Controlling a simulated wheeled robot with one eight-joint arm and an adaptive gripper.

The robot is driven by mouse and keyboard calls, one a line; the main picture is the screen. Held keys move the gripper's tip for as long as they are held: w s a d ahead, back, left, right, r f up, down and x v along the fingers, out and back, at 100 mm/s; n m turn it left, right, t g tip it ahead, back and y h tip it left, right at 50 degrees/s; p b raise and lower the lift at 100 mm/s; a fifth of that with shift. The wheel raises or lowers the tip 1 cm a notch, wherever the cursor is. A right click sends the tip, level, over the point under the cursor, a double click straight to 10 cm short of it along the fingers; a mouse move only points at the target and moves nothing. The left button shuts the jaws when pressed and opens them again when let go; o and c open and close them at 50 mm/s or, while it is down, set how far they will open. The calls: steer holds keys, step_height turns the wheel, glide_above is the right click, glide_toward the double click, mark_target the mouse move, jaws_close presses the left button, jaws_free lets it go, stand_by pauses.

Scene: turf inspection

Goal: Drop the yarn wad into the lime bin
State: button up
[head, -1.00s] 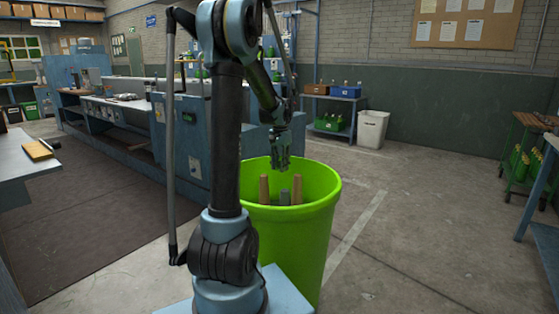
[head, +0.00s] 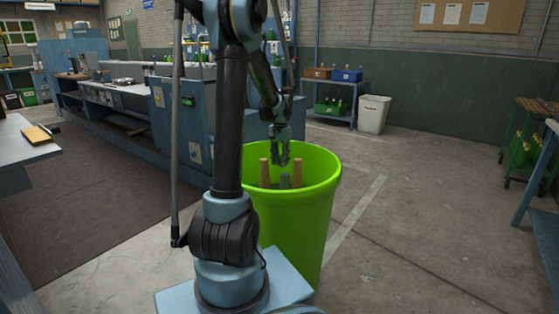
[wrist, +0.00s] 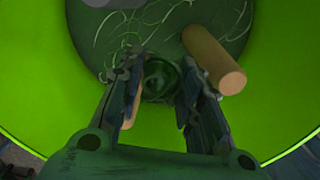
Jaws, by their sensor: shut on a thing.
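The lime bin (head: 295,225) stands upright just beyond my arm's base. My gripper (head: 283,158) points down at the bin's mouth in the head view. In the wrist view my gripper (wrist: 163,80) has its two fingers close around a dark green, glossy round thing (wrist: 161,84). I cannot tell whether that is the yarn wad. Pale thin strands (wrist: 112,35) curl over the dark area beyond the fingertips, some close to the left fingertip. I cannot tell whether they are held or lie in the bin.
Tan cylinders (head: 297,172) and a grey piece (head: 284,181) stick up inside the bin. A workbench (head: 22,150) is at the left. A white bin (head: 373,114) stands by the back wall, beside a blue shelf. The floor right of the lime bin is clear.

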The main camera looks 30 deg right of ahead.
steer(key=o, duration=0.8)
steer(key=shift+o, duration=0.2)
steer(key=shift+r, duration=0.1)
steer(key=shift+r, duration=3.45)
